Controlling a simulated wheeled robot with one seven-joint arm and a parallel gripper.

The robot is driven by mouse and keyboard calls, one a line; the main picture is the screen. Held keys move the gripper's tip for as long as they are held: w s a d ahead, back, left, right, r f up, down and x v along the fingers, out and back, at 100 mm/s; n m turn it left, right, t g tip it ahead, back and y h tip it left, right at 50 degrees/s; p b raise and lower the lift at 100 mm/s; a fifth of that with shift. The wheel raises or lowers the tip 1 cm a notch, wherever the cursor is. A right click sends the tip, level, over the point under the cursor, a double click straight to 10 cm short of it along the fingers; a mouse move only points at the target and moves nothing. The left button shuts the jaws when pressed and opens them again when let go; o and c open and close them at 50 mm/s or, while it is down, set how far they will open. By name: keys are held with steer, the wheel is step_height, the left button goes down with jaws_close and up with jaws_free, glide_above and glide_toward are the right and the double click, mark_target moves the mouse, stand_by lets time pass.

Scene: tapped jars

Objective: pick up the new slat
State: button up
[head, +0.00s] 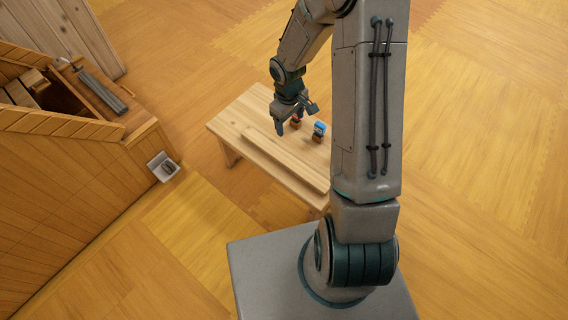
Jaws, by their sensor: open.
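A long pale wooden slat (285,160) lies along the near side of the low wooden table (232,118); I take it for the new slat. Its right end lies close to my arm's column in the picture. My gripper (294,119) is open above the table, just beyond the slat and apart from it. Its fingers show nothing held, though they are small and partly overlap a jar with a red top (296,123).
A jar with a blue top (319,131) stands on the table right of my gripper. A wooden structure (70,165) with an opening and a dark bar (100,90) fills the left. Wooden floor is clear around the table.

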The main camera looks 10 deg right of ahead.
steer(key=b, duration=0.4)
glide_above(284, 157)
steer(key=shift+n+y, duration=0.3)
steer(key=shift+n, duration=0.1)
steer(key=f, duration=1.5)
steer(key=shift+d+f, duration=0.35)
steer(key=shift+a+f+b, duration=0.15)
steer(key=shift+f+b, duration=0.4)
steer(key=shift+f, duration=0.8)
steer(key=shift+a+f+b, duration=0.15)
steer(key=shift+f+b, duration=0.4)
steer(key=shift+f, duration=0.8)
steer(key=shift+r, duration=0.1)
steer(key=c, duration=1.2)
